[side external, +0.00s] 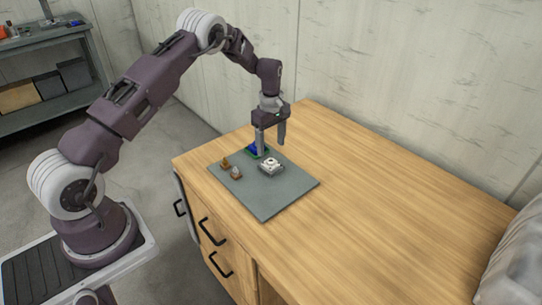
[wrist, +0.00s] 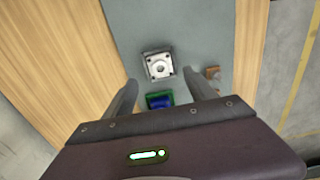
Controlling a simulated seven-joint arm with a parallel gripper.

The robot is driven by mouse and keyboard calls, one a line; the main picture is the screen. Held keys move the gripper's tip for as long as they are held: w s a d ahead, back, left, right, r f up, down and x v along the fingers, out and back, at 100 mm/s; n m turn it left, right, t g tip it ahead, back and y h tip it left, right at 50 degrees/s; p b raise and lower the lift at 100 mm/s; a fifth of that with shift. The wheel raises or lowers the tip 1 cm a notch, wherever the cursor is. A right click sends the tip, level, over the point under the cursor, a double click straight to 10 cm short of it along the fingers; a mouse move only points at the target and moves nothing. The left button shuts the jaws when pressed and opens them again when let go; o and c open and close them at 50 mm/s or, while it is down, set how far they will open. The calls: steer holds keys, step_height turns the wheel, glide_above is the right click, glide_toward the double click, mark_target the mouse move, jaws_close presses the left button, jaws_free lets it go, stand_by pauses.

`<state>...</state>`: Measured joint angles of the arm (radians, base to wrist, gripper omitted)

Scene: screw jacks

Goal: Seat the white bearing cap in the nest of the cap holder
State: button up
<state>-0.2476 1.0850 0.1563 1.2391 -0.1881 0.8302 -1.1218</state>
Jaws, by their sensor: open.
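A white, square-looking piece (side external: 270,165) with a round top and a dark centre hole sits on the grey mat; it also shows in the wrist view (wrist: 158,66). I cannot tell whether it is the bearing cap, the cap holder or both together. A blue part in a green frame (side external: 252,151) lies behind it, partly hidden by a finger; in the wrist view this blue and green item (wrist: 160,100) lies nearer my palm. My gripper (side external: 271,149) is open and empty, above the mat close to these two pieces. Its fingers are spread in the wrist view (wrist: 161,80).
Two small orange-brown pieces stand at the mat's left, one (side external: 225,162) farther left and one (side external: 236,173) with a pale top. The grey mat (side external: 265,204) is bare toward its front. The wooden top (side external: 390,190) is clear to the right; a wall stands behind.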

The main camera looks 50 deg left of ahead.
steer(key=s+d+r+m+t, duration=0.1)
steer(key=d+r, duration=0.1)
steer(key=r, duration=0.6)
steer(key=s+d+r+m, duration=0.2)
steer(key=r, duration=0.6)
steer(key=s+d+r+m+t, duration=0.2)
steer(key=s+d+r+m, duration=0.35)
steer(key=s+r, duration=0.45)
steer(key=s+d+r+m+t, duration=0.1)
steer(key=s+d+m, duration=0.2)
steer(key=s, duration=0.8)
steer(key=s+d+r+m+t, duration=0.1)
steer(key=s+d+m, duration=0.3)
steer(key=s, duration=0.7)
steer(key=shift+s+r+m+t, duration=0.2)
steer(key=shift+r+m+t, duration=0.1)
steer(key=shift+m, duration=0.95)
